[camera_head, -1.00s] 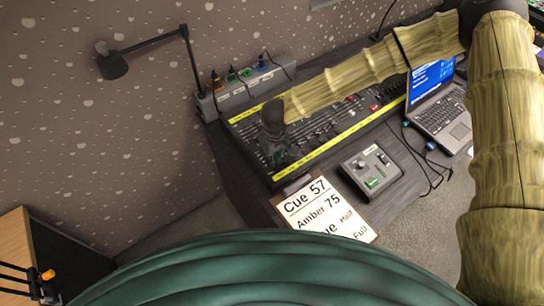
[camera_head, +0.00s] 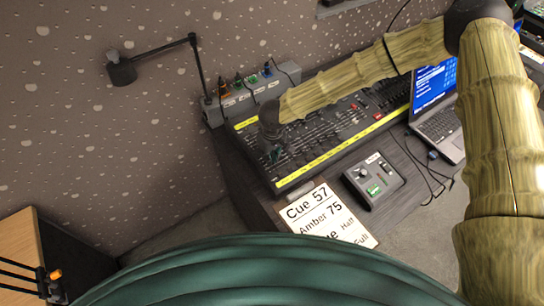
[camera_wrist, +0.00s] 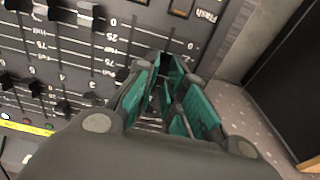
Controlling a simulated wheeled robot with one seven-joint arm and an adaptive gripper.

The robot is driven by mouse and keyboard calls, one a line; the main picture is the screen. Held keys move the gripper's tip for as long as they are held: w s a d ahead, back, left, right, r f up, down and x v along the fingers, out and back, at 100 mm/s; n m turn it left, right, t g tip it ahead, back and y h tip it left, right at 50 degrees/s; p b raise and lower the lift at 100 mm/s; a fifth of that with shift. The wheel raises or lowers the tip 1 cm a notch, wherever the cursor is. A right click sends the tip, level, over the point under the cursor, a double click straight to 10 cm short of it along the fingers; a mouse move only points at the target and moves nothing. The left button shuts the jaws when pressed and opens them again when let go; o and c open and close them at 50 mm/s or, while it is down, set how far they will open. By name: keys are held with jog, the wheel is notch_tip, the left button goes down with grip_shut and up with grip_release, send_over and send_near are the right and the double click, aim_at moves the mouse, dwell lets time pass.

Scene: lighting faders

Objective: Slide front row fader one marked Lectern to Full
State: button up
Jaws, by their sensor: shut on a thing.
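The lighting desk (camera_head: 318,163) is a long dark board with rows of black faders and yellow strips along its edges. My gripper (camera_head: 275,153) points down at its left end. In the wrist view my gripper (camera_wrist: 172,100) has its teal-lined fingers low over the end column of the desk, by a printed scale (camera_wrist: 115,40) that reads upside down. The fingers are shut on a fader, and they hide its cap and its label. I cannot read the Lectern mark.
A cue sheet (camera_head: 325,212) lies at the table's front edge, with a small control box (camera_head: 374,180) beside it. A laptop (camera_head: 440,125) stands right. A grey socket box (camera_head: 255,92) and lamp (camera_head: 122,72) are behind. Floor shows past the desk's end in the wrist view.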

jog(key=shift+w+a+p, duration=0.5)
jog(key=shift+w+a, duration=0.15)
jog(key=shift+w, duration=0.3)
jog(key=o, duration=0.4)
jog(key=shift+o, duration=0.2)
jog(key=shift+r, duration=0.1)
jog(key=shift+r+p, duration=1.2)
jog(key=shift+r, duration=0.05)
notch_tip(320, 180, up, 12)
jog(key=shift+s+d, duration=0.3)
jog(key=shift+s, duration=0.1)
